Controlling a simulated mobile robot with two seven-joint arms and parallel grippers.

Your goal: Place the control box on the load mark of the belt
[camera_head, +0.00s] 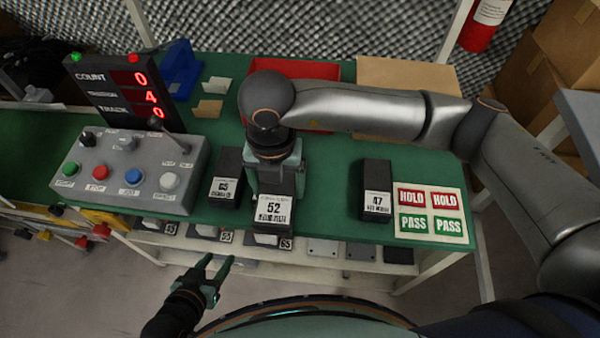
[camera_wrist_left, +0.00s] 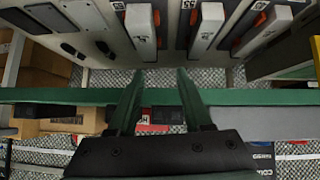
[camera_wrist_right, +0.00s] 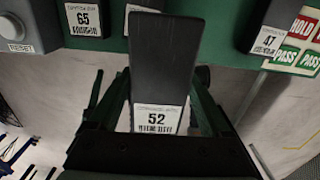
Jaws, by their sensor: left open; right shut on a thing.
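My right gripper (camera_head: 274,178) is shut on a black box labelled 52 (camera_head: 273,212), over the green surface (camera_head: 325,170). In the right wrist view the same box (camera_wrist_right: 165,55) sits between the fingers, its white label toward me. A strip of white shows behind its top there; I cannot tell whether it is the load mark. The small print on the label is unreadable. My left gripper (camera_head: 217,263) is open and empty, low in front of the table's front edge; its spread fingers also show in the left wrist view (camera_wrist_left: 159,80).
A grey button panel (camera_head: 128,165) and a red-digit counter (camera_head: 125,88) stand at left. Black boxes labelled 65 (camera_head: 226,178) and 47 (camera_head: 376,190) flank the held box. A HOLD/PASS card (camera_head: 431,212) lies at right. A lower shelf (camera_head: 325,262) holds several boxes.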

